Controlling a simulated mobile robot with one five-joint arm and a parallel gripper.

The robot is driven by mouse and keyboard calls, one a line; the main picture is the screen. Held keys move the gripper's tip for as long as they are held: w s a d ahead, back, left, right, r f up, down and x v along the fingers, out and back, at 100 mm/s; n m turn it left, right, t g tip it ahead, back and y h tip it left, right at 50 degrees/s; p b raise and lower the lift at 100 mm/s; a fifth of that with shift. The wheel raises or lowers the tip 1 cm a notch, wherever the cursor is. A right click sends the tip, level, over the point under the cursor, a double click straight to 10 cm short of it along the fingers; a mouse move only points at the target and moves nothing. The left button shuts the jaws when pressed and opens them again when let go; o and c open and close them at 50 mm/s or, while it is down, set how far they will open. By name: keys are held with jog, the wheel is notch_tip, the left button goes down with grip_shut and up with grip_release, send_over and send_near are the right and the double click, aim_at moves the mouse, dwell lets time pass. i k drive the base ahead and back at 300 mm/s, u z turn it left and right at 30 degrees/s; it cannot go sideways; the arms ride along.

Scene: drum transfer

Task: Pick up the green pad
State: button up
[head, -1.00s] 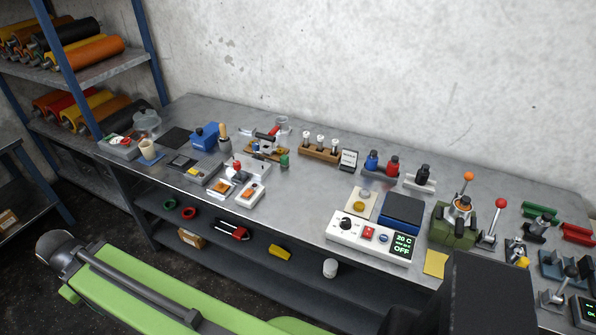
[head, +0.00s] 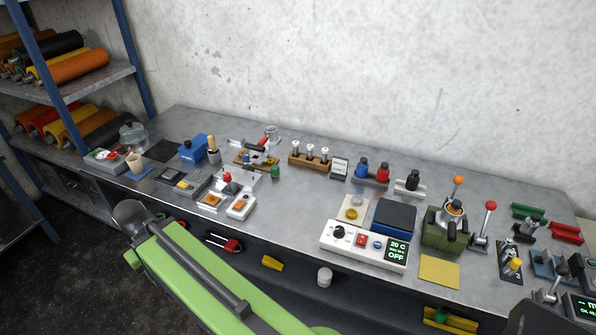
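I cannot make out a flat green pad for certain. Green items in view are a small upright green piece (head: 275,172) near the middle of the bench, a green V-shaped holder (head: 528,212) at the far right, and a small green piece (head: 441,314) by a yellow item on the lower shelf. My light green arm crosses the lower left, in front of the bench. No gripper fingers show, so I cannot see what they hold.
The grey bench (head: 300,215) carries a white control box (head: 362,246), a blue pad with a dark top (head: 395,215), a yellow sheet (head: 439,271) and an olive press (head: 445,230). A blue-framed rack (head: 70,90) with rollers stands at left.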

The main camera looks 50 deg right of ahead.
aim_at(274, 170)
jog(key=z, duration=0.1)
jog(key=i, duration=1)
jog(key=u, duration=0.05)
